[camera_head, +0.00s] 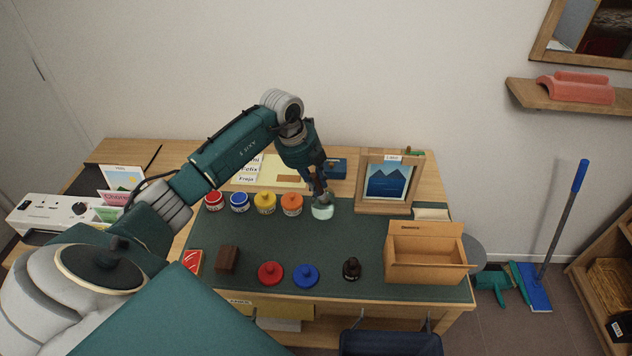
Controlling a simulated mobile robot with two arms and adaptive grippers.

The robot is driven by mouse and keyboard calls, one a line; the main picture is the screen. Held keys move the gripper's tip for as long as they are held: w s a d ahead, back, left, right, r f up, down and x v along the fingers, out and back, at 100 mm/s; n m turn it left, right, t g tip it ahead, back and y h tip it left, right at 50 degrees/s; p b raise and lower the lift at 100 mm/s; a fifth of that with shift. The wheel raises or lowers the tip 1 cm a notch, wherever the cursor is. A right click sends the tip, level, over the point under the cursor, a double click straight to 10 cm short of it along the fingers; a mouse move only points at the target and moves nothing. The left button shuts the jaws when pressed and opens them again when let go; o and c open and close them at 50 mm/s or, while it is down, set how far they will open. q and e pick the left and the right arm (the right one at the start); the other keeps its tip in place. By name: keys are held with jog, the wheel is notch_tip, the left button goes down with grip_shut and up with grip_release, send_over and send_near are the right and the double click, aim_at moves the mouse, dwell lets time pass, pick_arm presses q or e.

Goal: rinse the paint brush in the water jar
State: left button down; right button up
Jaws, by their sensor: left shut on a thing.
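The water jar (322,212), a small clear jar with pale greenish water, stands on the dark green mat, right of the orange paint pot. My left gripper (319,194) points down directly over the jar's mouth. Its fingers are shut on the thin paint brush, which is mostly hidden by the fingers. I cannot tell how deep the bristles are in the water, or whether the fingers touch the rim. My right gripper is not in view.
Red, blue, yellow and orange paint pots (265,203) stand left of the jar. An easel with a picture (387,182) stands close on its right. The mat's middle is clear.

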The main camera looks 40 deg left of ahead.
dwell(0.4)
pick_arm(q)
jog(key=shift+r+p, duration=0.45)
jog(key=shift+r, duration=0.1)
notch_tip(320, 180, up, 5)
jog(key=p, duration=0.3)
jog(key=shift+f+p, duration=0.15)
jog(key=shift+p, duration=0.15)
jog(key=shift+r+p, duration=0.45)
jog(key=shift+r, duration=0.2)
dwell(0.5)
jog(key=shift+r, duration=0.1)
dwell(0.4)
